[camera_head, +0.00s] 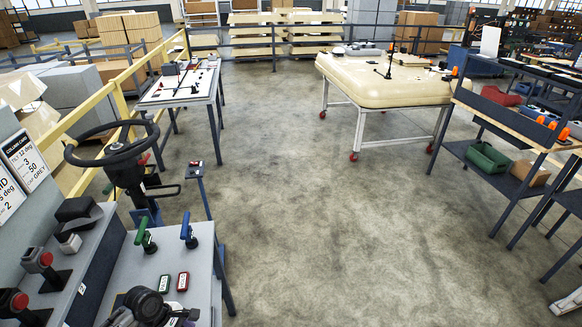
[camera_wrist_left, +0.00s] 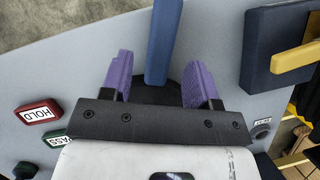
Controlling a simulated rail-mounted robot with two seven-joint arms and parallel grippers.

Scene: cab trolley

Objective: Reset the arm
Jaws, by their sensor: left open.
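My left gripper (camera_wrist_left: 163,75) is open and has purple fingers. In the wrist view a blue lever (camera_wrist_left: 163,40) on a dark round base shows between the fingers. They do not grip it, and I cannot tell how far off it is. In the head view part of my left arm (camera_head: 148,306) shows low at the left, over the near edge of the grey panel; its fingertips are not clear. The blue lever (camera_head: 187,232) stands farther back on that panel, beside a green lever (camera_head: 145,236). My right gripper is not in view.
A red HOLD tag (camera_wrist_left: 38,112) and a green PASS tag (camera_wrist_left: 54,138) lie on the panel. A steering wheel (camera_head: 112,143) stands behind it. A large cream part on a trolley (camera_head: 385,83) stands at the back; shelving (camera_head: 515,130) is at the right. The middle floor is clear.

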